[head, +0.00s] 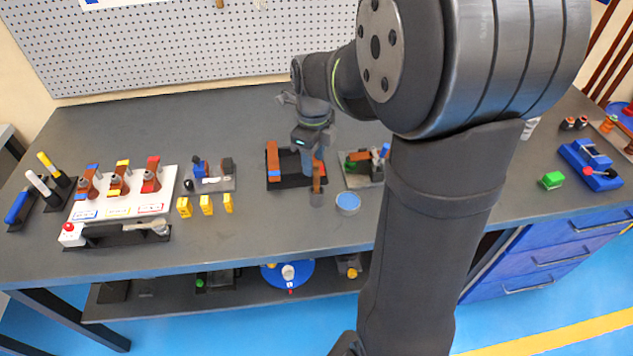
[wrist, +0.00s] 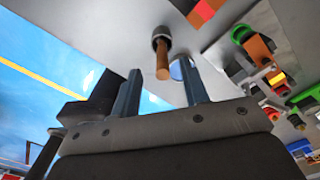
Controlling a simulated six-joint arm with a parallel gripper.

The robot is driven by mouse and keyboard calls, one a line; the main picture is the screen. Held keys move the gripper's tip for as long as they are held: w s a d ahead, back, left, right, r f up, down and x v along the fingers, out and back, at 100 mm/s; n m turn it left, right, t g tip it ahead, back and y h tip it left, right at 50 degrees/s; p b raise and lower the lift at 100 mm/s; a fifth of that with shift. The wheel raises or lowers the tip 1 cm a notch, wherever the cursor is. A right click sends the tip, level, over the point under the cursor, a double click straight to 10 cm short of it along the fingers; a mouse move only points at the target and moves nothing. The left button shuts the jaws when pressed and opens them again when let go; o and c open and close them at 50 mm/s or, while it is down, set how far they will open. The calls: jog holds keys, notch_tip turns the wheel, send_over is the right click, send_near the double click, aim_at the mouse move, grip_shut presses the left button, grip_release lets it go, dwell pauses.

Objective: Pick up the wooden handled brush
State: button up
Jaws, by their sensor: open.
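The wooden handled brush (head: 317,184) stands upright in a small grey holder (head: 316,199) near the front edge of the bench. In the wrist view its brown handle (wrist: 162,62) points toward my gripper, with its lower end in the dark holder (wrist: 161,36). My gripper (wrist: 160,68) is open, and the handle shows between its two fingers, apart from both. In the head view my gripper (head: 307,165) hangs just above and behind the brush; its fingertips are hard to make out there. The brush's lower end is hidden in the holder.
A dark tray (head: 285,182) with a brown and red block lies to the left. A rack of small tools (head: 362,170) is at the right. The bench's front edge is near.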

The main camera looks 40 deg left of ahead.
aim_at(316, 192)
jog(key=shift+w+d+f, duration=0.1)
jog(key=shift+f, duration=1.65)
jog(key=shift+d+f, duration=0.1)
jog(key=shift+f, duration=1.6)
grip_shut()
